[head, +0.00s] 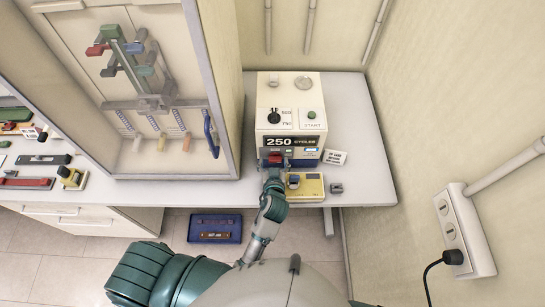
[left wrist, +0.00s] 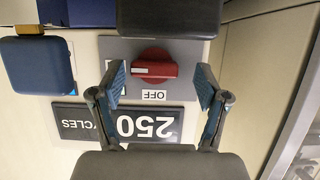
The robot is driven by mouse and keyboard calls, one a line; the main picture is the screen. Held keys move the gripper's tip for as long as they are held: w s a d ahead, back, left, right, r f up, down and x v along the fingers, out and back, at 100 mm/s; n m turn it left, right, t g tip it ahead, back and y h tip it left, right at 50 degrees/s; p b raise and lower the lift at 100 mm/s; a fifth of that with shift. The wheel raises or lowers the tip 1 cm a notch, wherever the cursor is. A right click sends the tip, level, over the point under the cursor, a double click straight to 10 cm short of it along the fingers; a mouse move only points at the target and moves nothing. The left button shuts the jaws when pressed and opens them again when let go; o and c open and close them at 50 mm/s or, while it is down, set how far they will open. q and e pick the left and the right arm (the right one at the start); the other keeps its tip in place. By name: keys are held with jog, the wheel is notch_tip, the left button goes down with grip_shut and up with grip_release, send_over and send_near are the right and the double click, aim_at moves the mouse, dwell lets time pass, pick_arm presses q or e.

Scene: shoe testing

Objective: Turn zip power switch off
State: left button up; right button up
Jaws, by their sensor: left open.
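The white test machine (head: 266,90) stands on the desk with a black "250 CYCLES" display (head: 291,142). Below the display is a red rotary switch (head: 275,157). In the left wrist view, upside down, the red switch (left wrist: 154,66) has its grip bar lying across the picture, beside an "OFF" label. My left gripper (head: 273,168) is in front of the switch. In the left wrist view its open fingers (left wrist: 160,85) stand on either side of the switch, apart from it. The left finger partly covers another label. My right gripper does not show.
A dark block (left wrist: 170,15) and a blue block (left wrist: 22,64) are close to the switch. A yellow box (head: 310,187) sits in front of the machine. A glass-fronted cabinet (head: 225,80) stands left, and a wall socket (head: 452,232) is right.

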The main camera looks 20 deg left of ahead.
pick_arm(q)
jog(key=shift+s+d+r, duration=0.2)
jog(key=shift+s+d, duration=0.05)
jog(key=shift+d, duration=0.4)
jog(key=shift+c, duration=1)
jog(key=shift+d, duration=0.15)
jog(key=c, duration=0.8)
jog(key=shift+s+a, duration=0.1)
jog(key=shift+a, duration=0.15)
jog(key=shift+c, duration=0.8)
jog(key=shift+a, duration=0.35)
jog(key=shift+d, duration=0.25)
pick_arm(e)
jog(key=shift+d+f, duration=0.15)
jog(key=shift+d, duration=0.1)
